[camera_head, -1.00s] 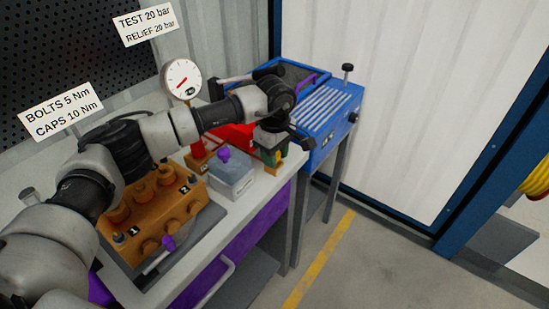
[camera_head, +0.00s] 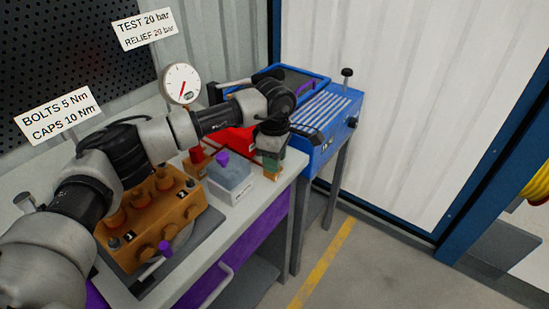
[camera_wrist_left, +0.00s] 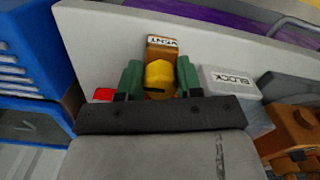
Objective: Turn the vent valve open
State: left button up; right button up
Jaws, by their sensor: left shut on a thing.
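The vent valve is a yellow knob (camera_wrist_left: 159,75) on an orange-brown block labelled VENT (camera_wrist_left: 162,45) in the left wrist view. My left gripper (camera_wrist_left: 159,80) has its green fingers on both sides of the yellow knob and is shut on it. In the head view my left gripper (camera_head: 271,160) reaches down at the bench's far right end. There the wrist and fingers hide most of the valve. My right gripper is in neither view.
A grey block with a purple knob (camera_head: 230,178), labelled BLOCK in the wrist view (camera_wrist_left: 232,83), stands beside the vent block. A pressure gauge (camera_head: 181,84) rises behind. A blue stand (camera_head: 325,130) adjoins the far end.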

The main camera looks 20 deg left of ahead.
pick_arm(q)
jog(key=shift+r, duration=0.1)
jog(key=o, duration=0.9)
notch_tip(320, 180, up, 7)
jog(key=shift+r+b, duration=0.2)
jog(key=shift+b, duration=0.15)
